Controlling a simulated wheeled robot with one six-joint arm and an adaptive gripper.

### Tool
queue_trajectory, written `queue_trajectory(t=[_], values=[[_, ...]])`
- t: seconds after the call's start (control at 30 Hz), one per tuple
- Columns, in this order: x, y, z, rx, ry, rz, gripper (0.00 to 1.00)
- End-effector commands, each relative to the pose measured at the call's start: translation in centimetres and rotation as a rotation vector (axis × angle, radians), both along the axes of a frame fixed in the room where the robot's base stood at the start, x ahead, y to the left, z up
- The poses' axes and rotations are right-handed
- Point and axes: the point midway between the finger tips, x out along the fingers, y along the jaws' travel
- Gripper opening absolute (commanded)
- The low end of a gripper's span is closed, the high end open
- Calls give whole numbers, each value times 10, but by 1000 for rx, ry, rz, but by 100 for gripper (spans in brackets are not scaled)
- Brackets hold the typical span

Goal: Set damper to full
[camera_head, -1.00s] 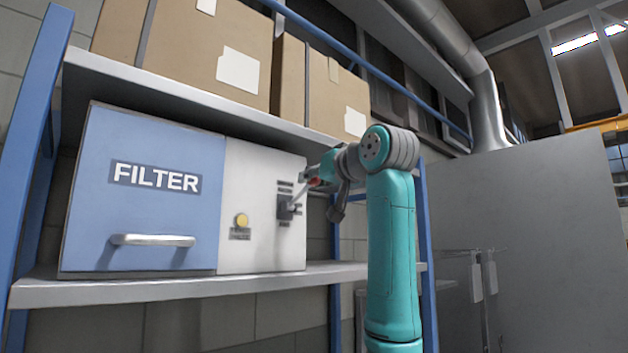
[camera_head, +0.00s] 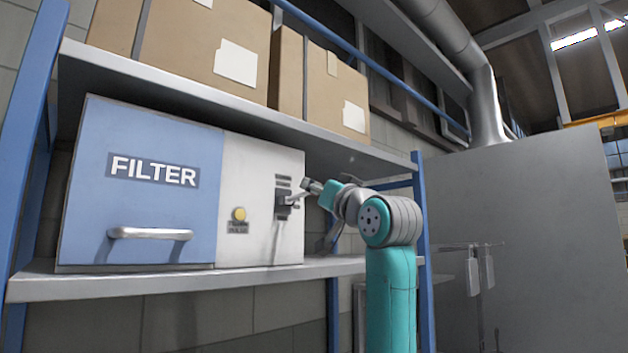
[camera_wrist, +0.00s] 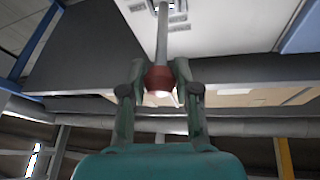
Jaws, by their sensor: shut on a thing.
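The damper control is a dark plate (camera_head: 283,201) with small unreadable labels, on the white panel right of the FILTER door. A grey lever (camera_wrist: 162,35) sticks out from it and ends in a dark red knob (camera_wrist: 158,79). In the wrist view my gripper (camera_wrist: 160,70) has a finger on each side of the knob and is shut on it. In the head view my gripper (camera_head: 308,189) is just right of the plate, at the lever's outer end. The knob is hidden there, and the exact lever setting cannot be read.
The blue FILTER door (camera_head: 145,190) has a metal handle (camera_head: 150,234). A yellow button (camera_head: 238,214) sits left of the damper. The box stands on a grey shelf (camera_head: 130,283), with another shelf holding cartons (camera_head: 205,50) above. A large grey cabinet (camera_head: 540,230) stands right.

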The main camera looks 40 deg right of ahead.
Motion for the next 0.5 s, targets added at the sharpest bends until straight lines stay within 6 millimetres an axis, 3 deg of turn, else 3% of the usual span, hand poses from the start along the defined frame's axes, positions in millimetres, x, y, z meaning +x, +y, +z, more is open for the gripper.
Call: queue_trajectory(t=[0.1,0.5], values=[[0,0,-15,6,-107,1,0],[4,0,-45,16,-415,1,0]])
